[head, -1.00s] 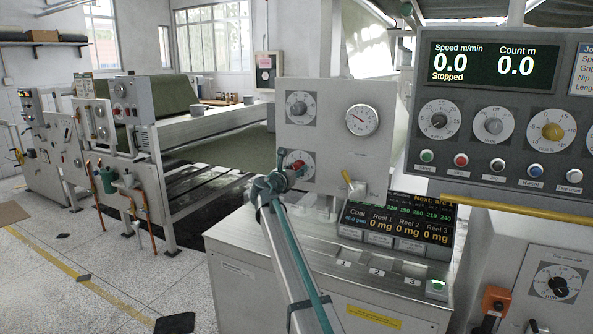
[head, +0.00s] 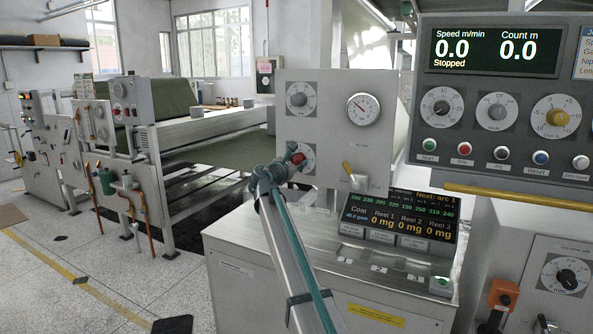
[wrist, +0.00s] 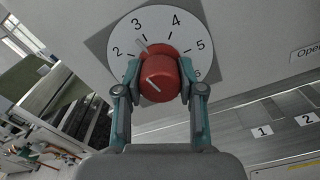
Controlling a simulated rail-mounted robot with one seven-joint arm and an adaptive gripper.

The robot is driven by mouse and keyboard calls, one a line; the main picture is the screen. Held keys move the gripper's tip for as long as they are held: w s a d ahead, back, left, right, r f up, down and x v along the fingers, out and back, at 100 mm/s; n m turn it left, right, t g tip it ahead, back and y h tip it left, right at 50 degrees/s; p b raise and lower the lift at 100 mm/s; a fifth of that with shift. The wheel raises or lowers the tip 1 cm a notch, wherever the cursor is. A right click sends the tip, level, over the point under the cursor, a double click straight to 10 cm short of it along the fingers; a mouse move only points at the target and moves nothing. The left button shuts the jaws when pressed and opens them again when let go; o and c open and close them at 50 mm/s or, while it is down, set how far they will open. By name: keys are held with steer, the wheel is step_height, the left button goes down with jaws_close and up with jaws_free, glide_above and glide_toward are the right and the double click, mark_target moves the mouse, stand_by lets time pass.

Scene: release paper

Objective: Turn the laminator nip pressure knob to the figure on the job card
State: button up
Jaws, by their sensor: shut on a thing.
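The red knob (wrist: 158,80) stands out from a white dial (wrist: 178,20) marked 2 to 6 in the wrist view. A pale pointer line at its base points between 2 and 3, seemingly nearer 3. My gripper (wrist: 159,82) is shut on the knob, one finger on each side. In the head view the knob (head: 297,158) and its dial (head: 309,152) are on the lower left of a grey panel, partly covered by my gripper (head: 293,160). The job card (head: 586,52) is cut off at the right edge; its figures are out of view.
A tilted display (head: 410,215) stands lower right. The control console (head: 480,170) reads 0.0 and Stopped.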

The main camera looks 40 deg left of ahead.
steer(key=shift+m+b, duration=0.9)
steer(key=shift+m, duration=0.2)
steer(key=o, duration=1.2)
steer(key=shift+c, duration=0.2)
steer(key=shift+s, duration=0.1)
steer(key=v, duration=1.2)
